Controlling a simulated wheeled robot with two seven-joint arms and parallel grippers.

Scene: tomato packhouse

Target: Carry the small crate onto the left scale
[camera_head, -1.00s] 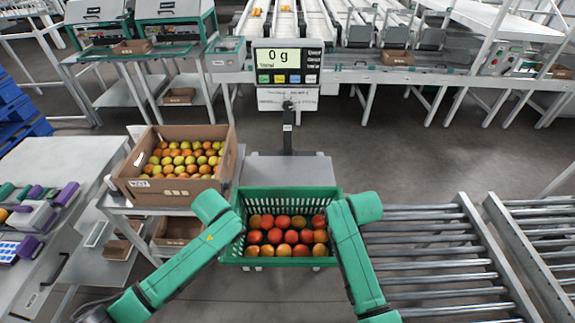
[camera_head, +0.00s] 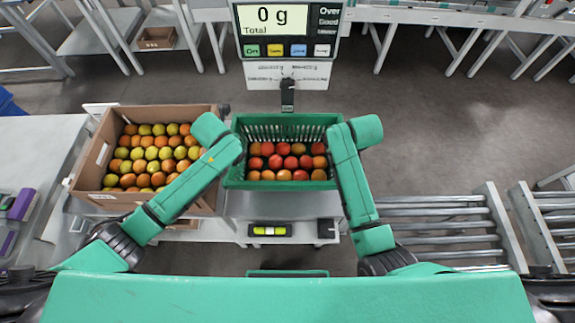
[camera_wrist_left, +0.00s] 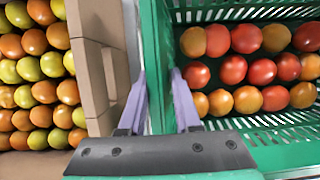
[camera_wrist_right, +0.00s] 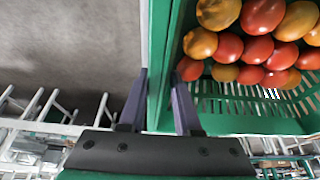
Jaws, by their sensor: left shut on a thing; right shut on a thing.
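The small green crate (camera_head: 278,184) holds several red and orange tomatoes and looks level. It is over the platform (camera_head: 285,205) of the scale, whose display (camera_head: 286,18) reads 0 g. The platform's front part shows below the crate; I cannot see a gap or contact beneath it. My left gripper (camera_wrist_left: 158,88) is shut on the crate's left side wall, one finger inside and one outside. My right gripper (camera_wrist_right: 160,95) is shut on the right side wall the same way. In the head view my arms hide the fingertips.
A cardboard box (camera_head: 88,165) of yellow-green and orange tomatoes stands close to the left of the crate. A roller conveyor (camera_head: 445,225) is to the right. A bubble level (camera_head: 270,230) shows at the scale's front. A pale table (camera_head: 30,150) is at far left.

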